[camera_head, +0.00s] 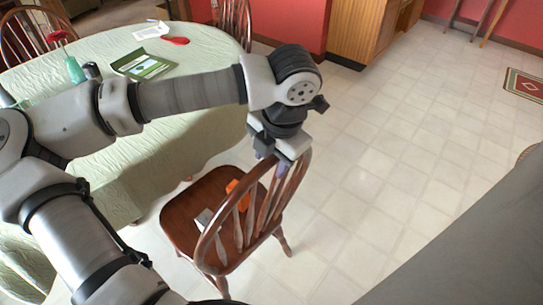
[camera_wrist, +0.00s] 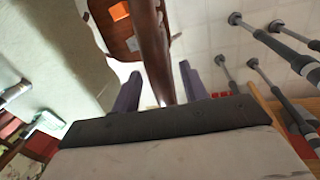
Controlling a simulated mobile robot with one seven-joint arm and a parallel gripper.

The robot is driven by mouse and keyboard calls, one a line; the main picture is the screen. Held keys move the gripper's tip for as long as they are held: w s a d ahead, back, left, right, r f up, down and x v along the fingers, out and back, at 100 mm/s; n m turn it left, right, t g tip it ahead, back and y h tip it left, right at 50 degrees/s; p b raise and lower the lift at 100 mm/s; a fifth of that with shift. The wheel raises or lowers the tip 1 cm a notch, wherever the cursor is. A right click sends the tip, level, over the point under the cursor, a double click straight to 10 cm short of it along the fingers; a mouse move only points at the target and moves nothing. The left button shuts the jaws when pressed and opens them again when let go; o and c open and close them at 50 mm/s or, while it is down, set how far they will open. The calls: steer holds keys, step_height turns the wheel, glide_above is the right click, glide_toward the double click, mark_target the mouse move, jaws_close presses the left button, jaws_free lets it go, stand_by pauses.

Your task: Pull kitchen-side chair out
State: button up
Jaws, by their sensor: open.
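A brown wooden chair (camera_head: 182,208) with a curved spindle back stands at the right side of the table, its seat partly by the cloth's edge. An orange item and a grey-white item show at its seat, behind the spindles. My gripper (camera_head: 283,158) is at the upper right of the chair's back. In the wrist view, the chair's back rail (camera_wrist: 152,40) runs between the two fingers of my gripper (camera_wrist: 160,78), which are apart with gaps beside the rail. The head view does not show the fingertips clearly.
Tiled floor (camera_head: 380,150) is clear to the right, up to a wooden cabinet (camera_head: 365,30).

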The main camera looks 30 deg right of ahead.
step_height(320, 180, up, 14)
steer(key=s+b, duration=0.2)
steer(key=shift+s+d+f, duration=0.2)
steer(key=shift+s+d, duration=0.1)
steer(key=shift+d, duration=0.05)
stand_by(0.3)
